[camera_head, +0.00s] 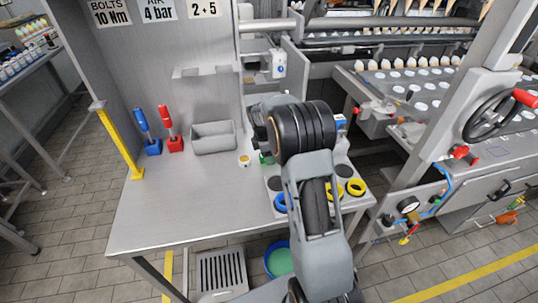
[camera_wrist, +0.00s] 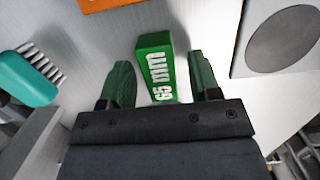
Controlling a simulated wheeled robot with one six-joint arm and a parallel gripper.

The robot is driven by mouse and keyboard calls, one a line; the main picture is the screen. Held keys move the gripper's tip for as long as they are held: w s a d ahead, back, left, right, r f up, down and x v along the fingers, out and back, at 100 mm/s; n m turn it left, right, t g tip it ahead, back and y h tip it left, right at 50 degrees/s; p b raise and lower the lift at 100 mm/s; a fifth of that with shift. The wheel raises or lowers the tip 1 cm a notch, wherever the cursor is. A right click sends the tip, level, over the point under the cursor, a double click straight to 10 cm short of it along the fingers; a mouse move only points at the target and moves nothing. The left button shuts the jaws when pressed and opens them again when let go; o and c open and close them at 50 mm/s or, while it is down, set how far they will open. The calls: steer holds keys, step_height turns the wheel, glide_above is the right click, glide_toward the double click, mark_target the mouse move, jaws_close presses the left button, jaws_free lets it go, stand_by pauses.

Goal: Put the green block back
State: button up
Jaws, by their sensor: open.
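The green block (camera_wrist: 157,48) has white lettering that reads like a size in mm. It lies on the grey worktop in the wrist view, between the two green fingers of my gripper (camera_wrist: 161,76). The fingers are apart, with a gap on each side of the block, and do not appear to close on it. The block's near end is partly hidden by the gripper body. In the head view my arm covers most of this spot; a bit of green (camera_head: 266,158) shows beside it, and I cannot tell whether it is block or finger.
A pale plate with dark round spots (camera_wrist: 242,62) lies right of the block. A teal brush (camera_wrist: 28,78) is left, an orange thing (camera_wrist: 103,4) beyond. A grey bin (camera_head: 213,138) stands behind; the front-left worktop is clear.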

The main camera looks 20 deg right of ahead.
step_height(320, 180, up, 11)
steer(key=a, duration=0.2)
steer(key=s+a+r+m+t, duration=0.1)
steer(key=s+a+r+m, duration=0.15)
steer(key=s, duration=0.25)
steer(key=s+a+r+m+t, duration=0.1)
steer(key=s+a+r+m, duration=0.1)
steer(key=s+m, duration=0.25)
steer(key=s+a+f+m+t+y, duration=0.1)
steer(key=s+a+m, duration=0.1)
steer(key=s+m, duration=0.2)
steer(key=s+a+f+m+t, duration=0.1)
steer(key=s+m, duration=0.3)
steer(key=s, duration=0.7)
steer(key=shift+a+f+m+y, duration=0.4)
steer(key=shift+a+f, duration=0.3)
steer(key=shift+a, duration=0.1)
